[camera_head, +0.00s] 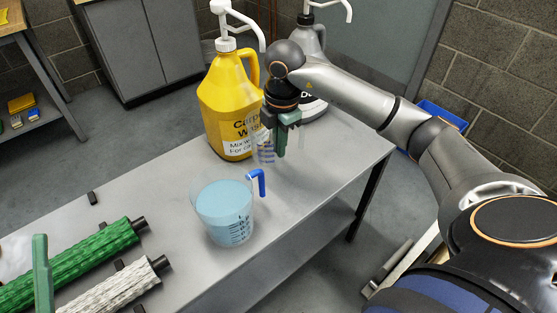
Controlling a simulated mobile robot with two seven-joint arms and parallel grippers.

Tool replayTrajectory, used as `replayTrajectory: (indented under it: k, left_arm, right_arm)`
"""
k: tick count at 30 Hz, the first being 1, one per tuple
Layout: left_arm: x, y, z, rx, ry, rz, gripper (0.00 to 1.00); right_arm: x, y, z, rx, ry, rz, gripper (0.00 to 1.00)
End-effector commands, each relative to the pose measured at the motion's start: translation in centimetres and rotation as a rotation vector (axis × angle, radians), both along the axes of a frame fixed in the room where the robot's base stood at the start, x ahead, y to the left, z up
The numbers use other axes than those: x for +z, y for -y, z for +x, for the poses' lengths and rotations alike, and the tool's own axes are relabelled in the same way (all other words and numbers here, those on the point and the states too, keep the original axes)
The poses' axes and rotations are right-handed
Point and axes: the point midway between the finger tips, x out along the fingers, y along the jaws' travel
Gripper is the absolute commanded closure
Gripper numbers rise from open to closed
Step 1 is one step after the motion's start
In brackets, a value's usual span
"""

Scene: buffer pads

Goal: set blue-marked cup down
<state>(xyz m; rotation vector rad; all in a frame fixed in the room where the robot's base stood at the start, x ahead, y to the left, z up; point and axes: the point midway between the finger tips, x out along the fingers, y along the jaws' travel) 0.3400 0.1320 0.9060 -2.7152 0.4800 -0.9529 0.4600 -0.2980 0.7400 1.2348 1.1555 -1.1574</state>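The blue-marked cup (264,153) is small and clear, with blue marks on its wall. It is upright in front of the yellow jug. My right gripper (281,143) points down with green fingers and is shut on the cup at its right side, hiding part of it. I cannot tell whether the cup's base touches the table. At the lower left edge, a green finger of my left gripper (42,270) shows; its opening cannot be made out.
A larger measuring cup (228,218) with light blue liquid and a blue handle stands in front on the grey table (175,185). A yellow jug (224,105) and a grey pump jug (309,45) stand behind. Green (75,265) and white (115,290) rollers lie at left.

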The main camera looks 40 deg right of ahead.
Motion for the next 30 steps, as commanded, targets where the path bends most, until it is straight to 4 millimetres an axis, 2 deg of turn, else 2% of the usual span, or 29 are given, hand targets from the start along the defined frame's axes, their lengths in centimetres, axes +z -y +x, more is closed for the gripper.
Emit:
replayTrajectory:
  k: [11,15,16,28,30]
  left_arm:
    - [2.5,0.4,-2.2,-0.029,0.147,0.001,0.50]
    - [3.3,0.6,-3.5,-0.051,0.222,-0.001,0.50]
    - [2.8,0.6,-3.4,-0.052,0.215,-0.003,0.50]
    - [2.6,0.6,-3.3,-0.054,0.205,-0.007,0.50]
    - [2.7,0.6,-3.3,-0.054,0.205,-0.007,0.50]
  right_arm:
    - [-2.3,0.0,-0.1,0.000,0.000,0.001,1.00]
    - [-4.8,0.0,-0.1,-0.001,-0.001,0.000,1.00]
    - [-5.1,0.0,0.2,-0.001,0.001,0.001,1.00]
    - [-5.3,0.0,0.4,0.000,0.002,0.001,1.00]
    - [-5.2,0.0,0.3,0.000,0.002,0.001,0.88]
